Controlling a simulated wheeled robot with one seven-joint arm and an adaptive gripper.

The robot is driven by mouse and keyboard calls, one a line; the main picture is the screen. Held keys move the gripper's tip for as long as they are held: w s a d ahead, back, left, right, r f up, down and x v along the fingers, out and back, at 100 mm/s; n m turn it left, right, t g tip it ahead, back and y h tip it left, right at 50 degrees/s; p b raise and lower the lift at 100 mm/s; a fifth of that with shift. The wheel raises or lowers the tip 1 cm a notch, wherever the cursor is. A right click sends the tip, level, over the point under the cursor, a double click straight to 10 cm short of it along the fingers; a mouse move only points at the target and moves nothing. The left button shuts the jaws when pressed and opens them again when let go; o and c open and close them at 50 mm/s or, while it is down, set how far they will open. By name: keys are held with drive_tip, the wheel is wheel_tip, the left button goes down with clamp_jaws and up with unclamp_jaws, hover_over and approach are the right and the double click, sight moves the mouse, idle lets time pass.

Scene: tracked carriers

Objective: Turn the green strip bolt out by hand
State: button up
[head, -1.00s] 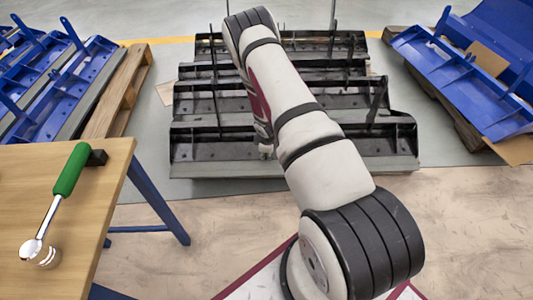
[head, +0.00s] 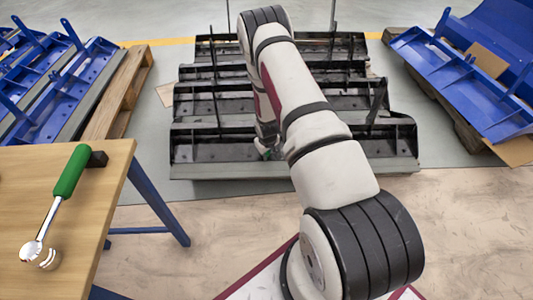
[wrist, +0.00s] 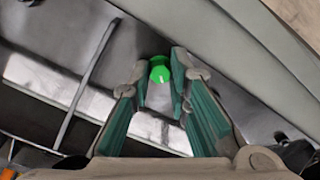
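The green strip bolt (wrist: 160,72) shows in the wrist view as a bright green round head against the dark metal of a carrier. It lies between the two fingertips of my gripper (wrist: 160,77). The grey fingers with teal pads stand apart, one on each side of it. The gap at the tips is only a little wider than the bolt head, and I cannot tell whether either finger touches it. In the head view my gripper (head: 266,153) is small and partly hidden by my arm, low at the front of the black carrier (head: 215,150).
A wooden table (head: 95,215) at the left holds a ratchet with a green handle (head: 70,172). Blue carriers (head: 85,75) on pallets stand left, and more blue parts (head: 445,75) stand right. The floor in front of the black carriers is clear.

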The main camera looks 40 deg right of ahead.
drive_tip(key=n, duration=0.4)
drive_tip(key=shift+n, duration=0.4)
clamp_jaws()
drive_tip(key=n, duration=0.3)
drive_tip(key=shift+n, duration=0.4)
drive_tip(key=o, duration=0.9)
unclamp_jaws()
